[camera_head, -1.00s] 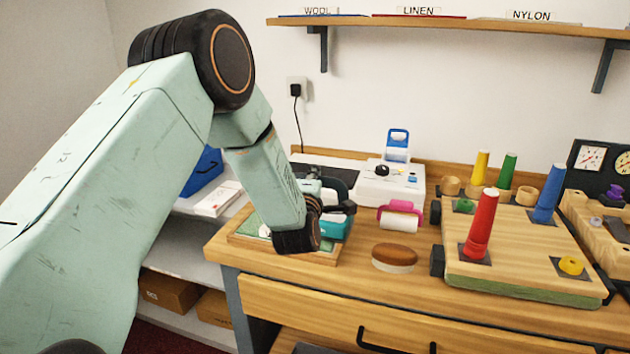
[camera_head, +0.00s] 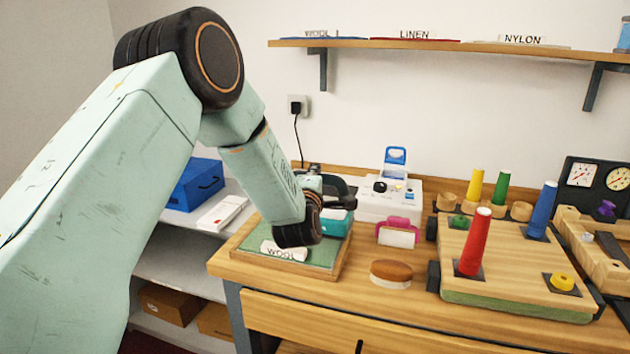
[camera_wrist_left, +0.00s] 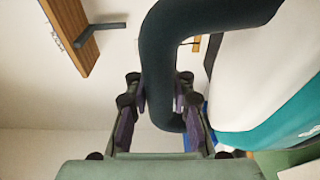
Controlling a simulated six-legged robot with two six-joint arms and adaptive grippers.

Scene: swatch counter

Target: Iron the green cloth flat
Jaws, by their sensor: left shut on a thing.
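The green cloth (camera_head: 262,240) lies on a wooden board (camera_head: 325,275) at the left end of the counter; it looks flat where it shows. A white WOOL label (camera_head: 283,251) lies on its front part. A teal and white iron (camera_head: 338,223) is over the board's back right part, partly hidden by my arm; whether it touches the cloth is unclear. In the left wrist view, my left gripper (camera_wrist_left: 155,115) is shut on the iron's dark looped handle (camera_wrist_left: 158,60), with the teal body (camera_wrist_left: 265,125) at the right. My right gripper is not in view.
A white device (camera_head: 390,200) stands behind a pink-handled roller (camera_head: 398,233). A brown-topped brush (camera_head: 391,273) lies in front. At the right, a wooden board (camera_head: 510,260) carries coloured cones.

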